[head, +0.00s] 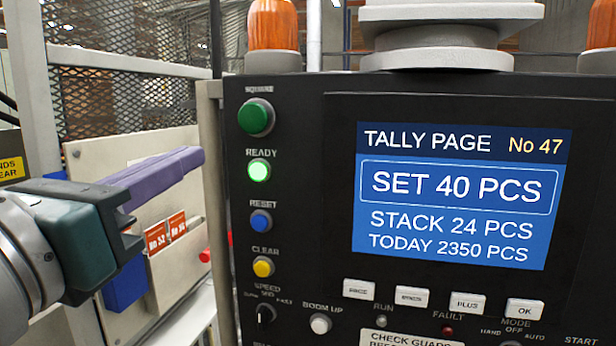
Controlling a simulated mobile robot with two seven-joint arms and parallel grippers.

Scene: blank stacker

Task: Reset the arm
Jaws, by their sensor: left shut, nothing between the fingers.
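My left gripper (192,158) comes in from the left with its purple fingers together and empty. Its tips point right and stop left of the black control panel (300,200), apart from it in the picture. The blue RESET button (261,222) is on the panel's left column, to the right of and lower than the fingertips. The screen (460,195) reads TALLY PAGE No 47, SET 40 PCS, STACK 24 PCS, TODAY 2350 PCS. The READY light (259,170) glows green. My right gripper is out of view.
A green button (256,118) is above READY; a yellow CLEAR button (263,267) is below RESET. White keys (411,296) line the panel under the screen. A mesh guard (125,70) and a beige board with red cards (166,234) stand behind my left gripper.

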